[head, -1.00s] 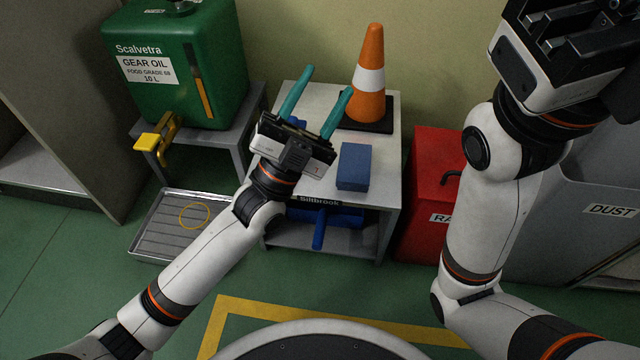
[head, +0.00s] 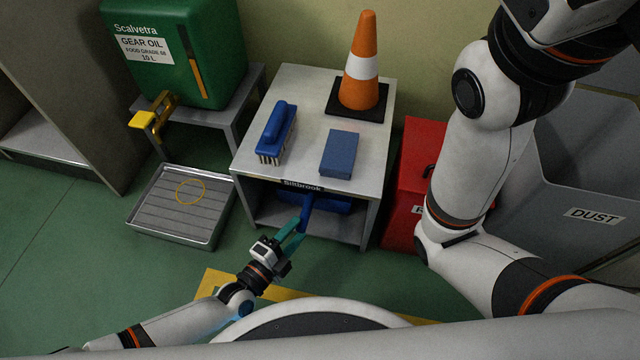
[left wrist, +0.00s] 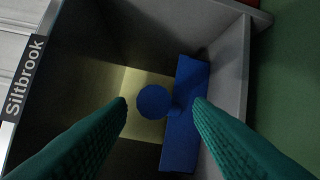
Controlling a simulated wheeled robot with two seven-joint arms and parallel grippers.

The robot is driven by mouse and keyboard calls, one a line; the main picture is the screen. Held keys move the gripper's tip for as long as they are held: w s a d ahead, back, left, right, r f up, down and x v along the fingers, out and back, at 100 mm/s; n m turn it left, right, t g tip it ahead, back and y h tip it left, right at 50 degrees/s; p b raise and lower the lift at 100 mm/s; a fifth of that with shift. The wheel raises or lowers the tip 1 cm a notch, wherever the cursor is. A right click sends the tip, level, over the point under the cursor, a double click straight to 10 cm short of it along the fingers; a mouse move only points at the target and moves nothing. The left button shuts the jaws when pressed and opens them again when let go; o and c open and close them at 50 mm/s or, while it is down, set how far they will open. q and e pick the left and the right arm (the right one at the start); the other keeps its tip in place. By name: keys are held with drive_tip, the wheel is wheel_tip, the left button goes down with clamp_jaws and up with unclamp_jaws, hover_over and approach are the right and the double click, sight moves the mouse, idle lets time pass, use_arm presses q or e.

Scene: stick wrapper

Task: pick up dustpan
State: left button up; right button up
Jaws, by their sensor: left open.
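The blue dustpan (head: 325,204) lies on the lower shelf of the small grey stand, under the Siltbrook label. Its handle (head: 306,212) points out toward me. In the left wrist view the handle shows end-on as a round blue disc (left wrist: 153,102), with the blue pan (left wrist: 186,115) behind it. My left gripper (head: 293,235) is open and empty in front of the shelf opening. In the left wrist view its teal fingers sit on either side of the handle end, with no contact visible. My right arm is at the right; its fingers are out of view.
On the stand's top (head: 310,100) are a blue brush (head: 276,132), a blue block (head: 339,154) and an orange cone (head: 362,70). A metal tray (head: 180,210) lies on the floor at left. A red bin (head: 412,180) stands close at right. The shelf has side walls.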

sight(307, 213)
use_arm(q)
drive_tip(key=b+x, duration=0.4)
drive_tip(key=x, duration=0.1)
drive_tip(key=shift+w+r, duration=0.1)
drive_tip(key=shift+w, duration=0.3)
drive_tip(key=shift+d, duration=0.1)
drive_tip(key=shift+r, duration=0.1)
clamp_jaws()
